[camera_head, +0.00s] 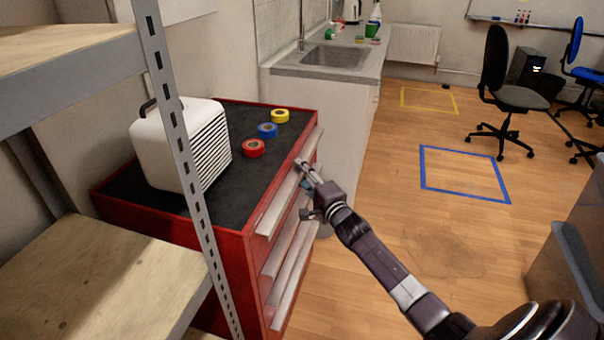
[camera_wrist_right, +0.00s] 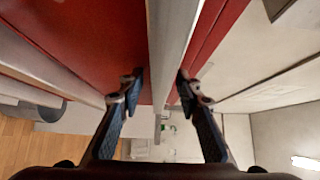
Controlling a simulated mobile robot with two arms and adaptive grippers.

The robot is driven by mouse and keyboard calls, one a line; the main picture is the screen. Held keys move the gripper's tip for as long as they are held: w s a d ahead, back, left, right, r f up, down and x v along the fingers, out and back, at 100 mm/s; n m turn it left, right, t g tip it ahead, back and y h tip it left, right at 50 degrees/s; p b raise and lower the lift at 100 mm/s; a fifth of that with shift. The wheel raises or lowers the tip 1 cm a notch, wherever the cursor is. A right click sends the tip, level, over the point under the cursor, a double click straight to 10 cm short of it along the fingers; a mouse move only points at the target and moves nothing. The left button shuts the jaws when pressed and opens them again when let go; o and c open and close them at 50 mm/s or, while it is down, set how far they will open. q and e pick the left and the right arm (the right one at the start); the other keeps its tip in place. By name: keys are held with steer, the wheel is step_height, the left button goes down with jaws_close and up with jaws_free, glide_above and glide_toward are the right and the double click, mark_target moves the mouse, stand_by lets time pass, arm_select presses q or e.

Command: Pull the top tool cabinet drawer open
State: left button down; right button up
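The red tool cabinet (camera_head: 243,262) has a dark top and long silver handles along its front. The top drawer's handle (camera_head: 278,207) is just under the top edge, and the drawer appears closed. My right gripper (camera_head: 306,174) is at this handle, towards its far end. In the right wrist view, the gripper's two fingers (camera_wrist_right: 158,84) are apart. The silver handle bar (camera_wrist_right: 170,50) runs between them, with visible gaps on both sides. Whether the fingertips reach fully past the bar is hard to tell. My left gripper is not in view.
A shelf rack (camera_head: 185,140) stands in the left foreground. A sink counter (camera_head: 320,70) is beyond.

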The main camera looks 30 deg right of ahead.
steer(key=shift+f, duration=0.1)
jaws_close()
stand_by(0.3)
